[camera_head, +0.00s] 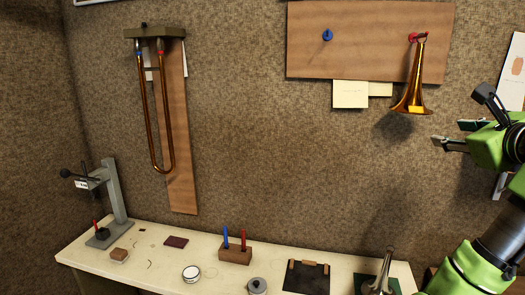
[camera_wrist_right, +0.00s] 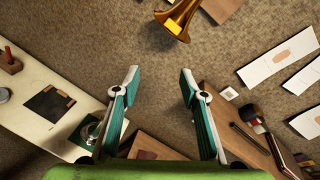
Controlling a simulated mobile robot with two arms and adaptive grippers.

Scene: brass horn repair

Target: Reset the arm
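My right gripper (camera_head: 455,133) is at the right side of the head view, raised above the bench in front of the wall. In the right wrist view its two fingers (camera_wrist_right: 158,88) are spread apart with nothing between them. A brass horn bell (camera_head: 412,95) hangs from a red peg (camera_head: 417,37) on a wooden wall board, to the left of and above the gripper. The bell also shows at the top of the right wrist view (camera_wrist_right: 178,20), apart from the fingertips. My left gripper is in neither view.
A pale bench (camera_head: 150,258) runs below, carrying a grey stand (camera_head: 113,195), a wooden block (camera_head: 235,253) with blue and red pegs, a dark tray (camera_head: 306,277) and a round tin (camera_head: 191,274). A brass slide (camera_head: 147,115) hangs on the wall. The wall's middle is clear.

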